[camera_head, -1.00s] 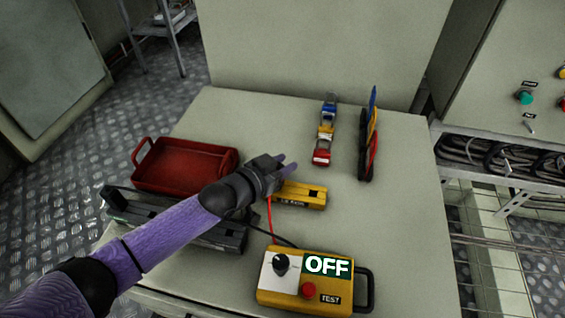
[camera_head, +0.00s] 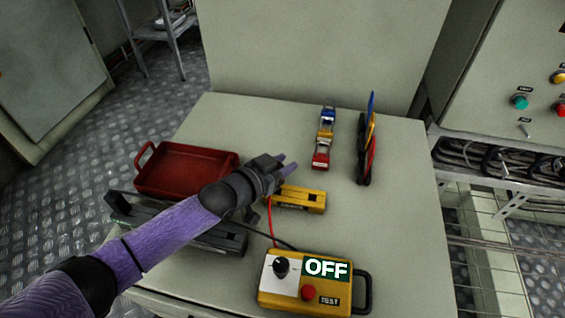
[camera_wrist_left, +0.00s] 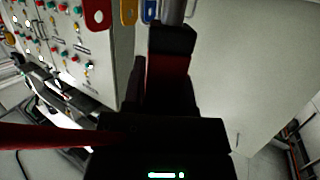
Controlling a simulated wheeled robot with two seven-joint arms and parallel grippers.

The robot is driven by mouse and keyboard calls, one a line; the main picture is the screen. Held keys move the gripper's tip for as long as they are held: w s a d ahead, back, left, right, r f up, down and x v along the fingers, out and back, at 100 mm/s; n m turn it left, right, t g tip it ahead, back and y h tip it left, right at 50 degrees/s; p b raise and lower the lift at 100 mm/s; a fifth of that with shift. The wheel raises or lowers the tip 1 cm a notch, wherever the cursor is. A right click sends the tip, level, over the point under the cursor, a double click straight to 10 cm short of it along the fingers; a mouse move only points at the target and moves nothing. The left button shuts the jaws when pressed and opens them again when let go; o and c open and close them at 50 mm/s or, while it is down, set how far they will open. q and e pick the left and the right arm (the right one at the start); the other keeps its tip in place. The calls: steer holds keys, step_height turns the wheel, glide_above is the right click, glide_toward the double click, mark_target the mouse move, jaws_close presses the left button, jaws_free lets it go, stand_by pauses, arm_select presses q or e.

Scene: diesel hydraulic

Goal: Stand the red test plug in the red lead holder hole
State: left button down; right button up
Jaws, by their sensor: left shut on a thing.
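My left gripper (camera_head: 284,166) is above the table, just behind the left part of a yellow holder block (camera_head: 304,201). A dark hole shows in the block's top at its right end. In the left wrist view the gripper is shut on the red test plug (camera_wrist_left: 166,80), which has a black collar and a grey metal tip pointing away from the wrist. My right gripper is not in view.
A red tray (camera_head: 187,170) and a long dark device (camera_head: 225,242) lie at the left. The table's right side is clear.

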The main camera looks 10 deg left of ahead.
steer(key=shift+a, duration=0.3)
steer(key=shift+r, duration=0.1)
arm_select(q)
steer(key=shift+f+b, duration=0.3)
steer(key=shift+f, duration=0.3)
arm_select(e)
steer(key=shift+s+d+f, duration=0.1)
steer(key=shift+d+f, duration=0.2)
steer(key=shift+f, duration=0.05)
arm_select(q)
steer(key=shift+f+b, duration=0.3)
steer(key=shift+f, duration=0.1)
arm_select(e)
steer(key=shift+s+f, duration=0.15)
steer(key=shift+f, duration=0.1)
arm_select(q)
steer(key=c, duration=0.7)
jaws_free()
steer(key=shift+r, duration=0.1)
steer(key=o, duration=0.4)
steer(key=shift+c, duration=0.2)
step_height(320, 180, up, 10)
steer(key=p, duration=0.6)
steer(key=shift+p, duration=0.35)
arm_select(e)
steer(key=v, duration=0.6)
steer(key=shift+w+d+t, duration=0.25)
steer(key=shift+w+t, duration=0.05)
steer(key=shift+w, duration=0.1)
